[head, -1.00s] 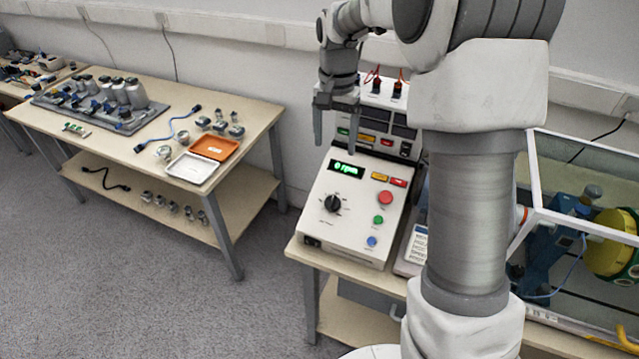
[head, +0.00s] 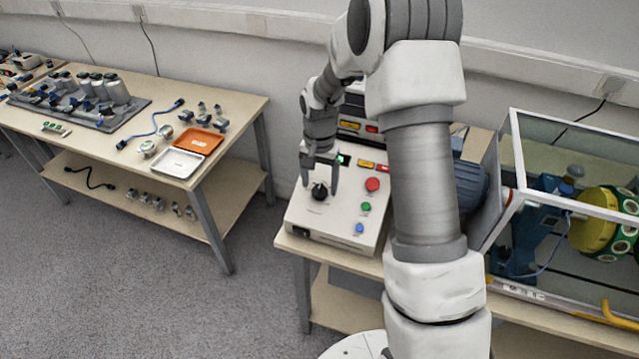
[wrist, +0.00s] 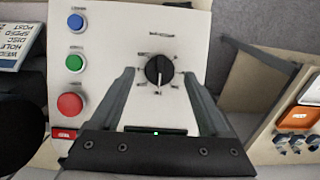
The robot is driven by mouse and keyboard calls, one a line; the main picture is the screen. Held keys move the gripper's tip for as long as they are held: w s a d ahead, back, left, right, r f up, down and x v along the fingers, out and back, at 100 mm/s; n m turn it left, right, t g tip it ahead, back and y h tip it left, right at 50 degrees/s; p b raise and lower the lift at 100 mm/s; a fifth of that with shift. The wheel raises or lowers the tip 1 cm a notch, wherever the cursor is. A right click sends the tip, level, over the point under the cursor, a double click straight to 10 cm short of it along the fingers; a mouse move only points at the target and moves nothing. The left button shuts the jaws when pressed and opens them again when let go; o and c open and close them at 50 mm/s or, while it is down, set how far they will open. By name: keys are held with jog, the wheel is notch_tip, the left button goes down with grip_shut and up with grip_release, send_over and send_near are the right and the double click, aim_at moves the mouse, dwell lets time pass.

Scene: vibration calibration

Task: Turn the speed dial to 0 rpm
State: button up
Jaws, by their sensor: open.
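The speed dial (head: 319,191) is a round black knob on the sloped white face of the control box (head: 297,214). It also shows in the wrist view (wrist: 159,70), with a white pointer mark and small tick labels around it. My gripper (head: 320,181) is open over the panel, with its two fingers spread to either side of the dial. In the wrist view the fingers (wrist: 158,72) flank the knob and do not visibly touch it. The green speed display (head: 344,160) is partly hidden by my gripper in the head view, so its reading cannot be made out.
Red (head: 372,184), green (head: 366,207) and blue (head: 360,228) buttons sit right of the dial. A glass-walled enclosure (head: 515,150) with a yellow drum stands further right. A side table (head: 240,112) with trays stands left, across a floor gap.

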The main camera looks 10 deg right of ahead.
jog(key=shift+f, duration=0.4)
grip_shut()
dwell(0.4)
